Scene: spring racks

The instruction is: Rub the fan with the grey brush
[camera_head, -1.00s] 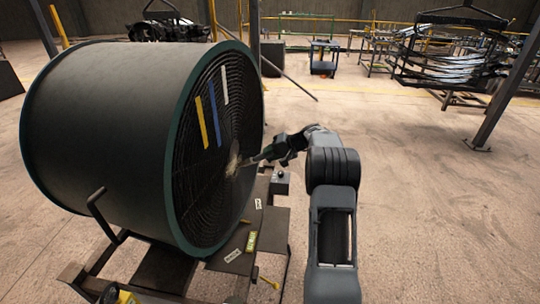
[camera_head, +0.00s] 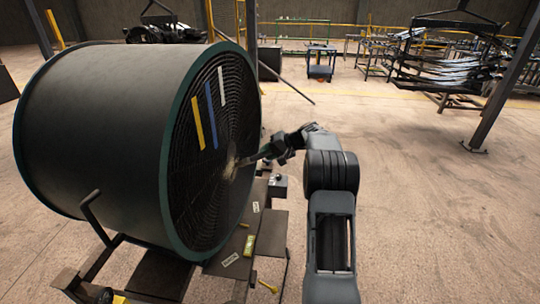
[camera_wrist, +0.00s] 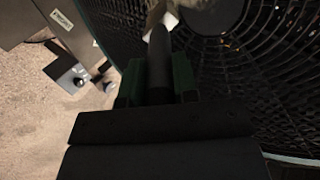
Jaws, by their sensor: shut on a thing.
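The fan (camera_head: 100,140) is a large dark drum with a green rim and a round wire grille, at the left in the head view. Its grille (camera_wrist: 265,70) fills the right of the wrist view. My gripper (camera_head: 272,149) is in front of the grille and is shut on the brush. The brush handle (camera_wrist: 159,62) runs forward from the jaws, and its pale bristle end (camera_head: 233,165) is at the middle of the grille. It looks to be touching the grille there. Part of the handle is hidden between the jaws.
Yellow, blue and white strips (camera_head: 209,112) show on the upper grille. A dark stand (camera_head: 262,232) with labels and a small grey box (camera_head: 278,186) is under the fan. A post (camera_head: 507,85) and racks of springs (camera_head: 450,62) stand back right. The floor at right is clear.

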